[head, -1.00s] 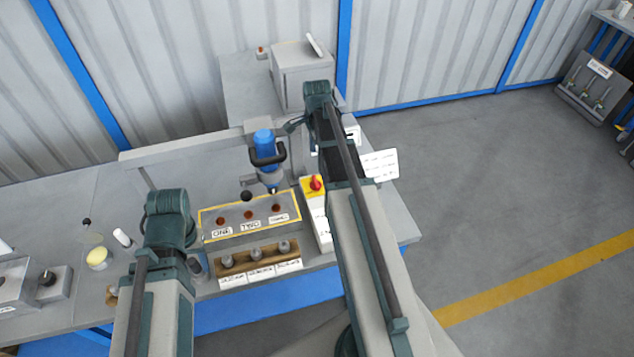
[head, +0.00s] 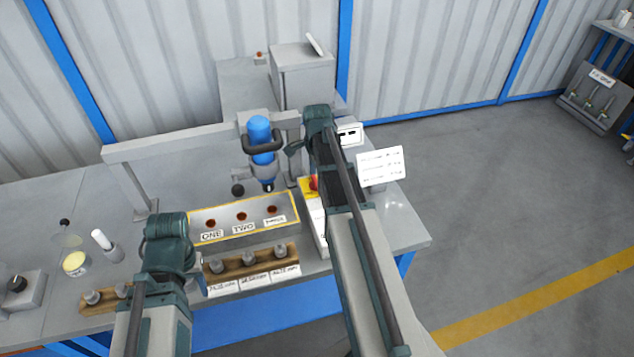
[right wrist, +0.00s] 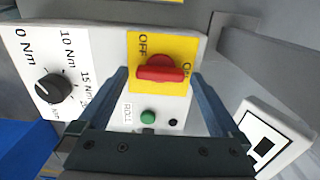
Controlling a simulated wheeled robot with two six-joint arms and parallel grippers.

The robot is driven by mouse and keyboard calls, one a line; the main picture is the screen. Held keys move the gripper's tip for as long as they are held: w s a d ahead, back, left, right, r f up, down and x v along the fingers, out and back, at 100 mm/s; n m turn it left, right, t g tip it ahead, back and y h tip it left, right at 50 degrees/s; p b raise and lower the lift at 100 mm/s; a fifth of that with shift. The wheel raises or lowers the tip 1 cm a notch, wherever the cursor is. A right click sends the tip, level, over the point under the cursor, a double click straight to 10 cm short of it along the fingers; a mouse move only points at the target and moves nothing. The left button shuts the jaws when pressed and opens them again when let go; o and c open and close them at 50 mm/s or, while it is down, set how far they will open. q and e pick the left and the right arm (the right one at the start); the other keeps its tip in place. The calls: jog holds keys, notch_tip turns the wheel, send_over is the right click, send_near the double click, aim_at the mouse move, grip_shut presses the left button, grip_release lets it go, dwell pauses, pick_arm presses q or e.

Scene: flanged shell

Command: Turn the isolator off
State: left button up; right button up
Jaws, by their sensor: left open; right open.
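The isolator is a red rotary knob (right wrist: 162,70) on a yellow plate (right wrist: 140,42) in the right wrist view. OFF is printed at the plate's upper left and ON at its right, partly covered. The knob's grip bar lies roughly crosswise in that view, its right end near ON. My right gripper (right wrist: 162,80) is open, its fingers to either side of the knob; I cannot tell whether they touch it. In the head view the yellow plate (head: 307,185) shows beside my right arm, which hides much of it. My left arm is at lower left; its gripper is not visible.
On the isolator's panel are a black torque dial (right wrist: 55,88) and a green button (right wrist: 148,116). In the head view a blue-topped tool (head: 260,140) stands behind a yellow-edged block (head: 243,228) with holes. A white sign (head: 380,166) stands at right.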

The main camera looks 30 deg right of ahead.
jog(key=c, duration=1.3)
jog(key=n, duration=0.4)
jog(key=shift+w, duration=0.1)
jog(key=n, duration=0.4)
jog(key=shift+n, duration=0.3)
jog(key=n, duration=0.4)
jog(key=shift+w+a, duration=0.1)
jog(key=shift+w, duration=0.05)
jog(key=n, duration=0.5)
jog(key=shift+a, duration=0.1)
